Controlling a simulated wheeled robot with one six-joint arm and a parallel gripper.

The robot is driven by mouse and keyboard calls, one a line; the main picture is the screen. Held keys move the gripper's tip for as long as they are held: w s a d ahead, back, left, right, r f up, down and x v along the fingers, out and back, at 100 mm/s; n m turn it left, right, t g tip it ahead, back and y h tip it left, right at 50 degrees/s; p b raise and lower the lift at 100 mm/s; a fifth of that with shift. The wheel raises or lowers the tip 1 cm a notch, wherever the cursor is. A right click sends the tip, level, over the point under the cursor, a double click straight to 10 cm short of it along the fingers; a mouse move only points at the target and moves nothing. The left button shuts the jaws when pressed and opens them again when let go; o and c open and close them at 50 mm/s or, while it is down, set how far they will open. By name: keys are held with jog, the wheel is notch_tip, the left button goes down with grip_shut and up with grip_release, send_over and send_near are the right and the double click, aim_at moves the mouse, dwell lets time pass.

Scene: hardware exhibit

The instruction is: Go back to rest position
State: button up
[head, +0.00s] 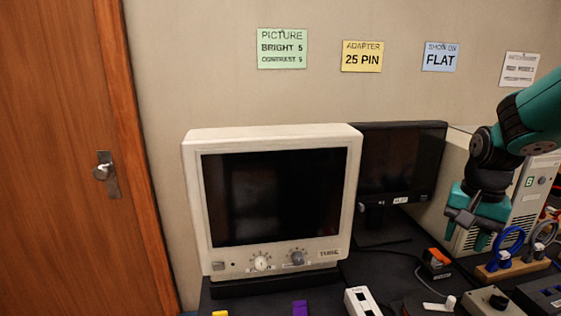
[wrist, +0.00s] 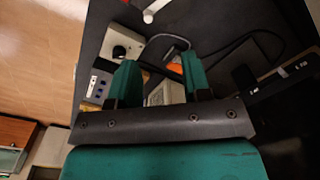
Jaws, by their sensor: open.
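My gripper (head: 468,236) hangs at the right of the head view, fingers pointing down, in front of a beige computer case (head: 528,205). In the wrist view my gripper (wrist: 158,80) shows two green fingers spread apart. I see nothing held between them. Beyond the fingers lie an orange-topped part (wrist: 175,68) and a grey cable on the dark tabletop.
A cream CRT monitor (head: 270,200) with two knobs stands at centre, a dark flat monitor (head: 400,160) behind it. Blue cable loops (head: 508,242), an orange-topped adapter (head: 437,258) and small boxes crowd the table's right. A wooden door (head: 60,150) is at left.

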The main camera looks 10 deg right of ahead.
jog(key=s+a+r+n+y, duration=0.1)
jog(key=s+a+n, duration=0.15)
jog(key=a, duration=0.35)
jog(key=s+a+r+n, duration=0.2)
jog(key=a+n, duration=0.1)
jog(key=a, duration=0.2)
jog(key=s+a+r+n+y, duration=0.1)
jog(key=s+a+n, duration=0.15)
jog(key=a, duration=0.35)
jog(key=s+a+r+n+y, duration=0.2)
jog(key=s+a+n, duration=0.6)
jog(key=s+a, duration=0.1)
jog(key=shift+s, duration=0.65)
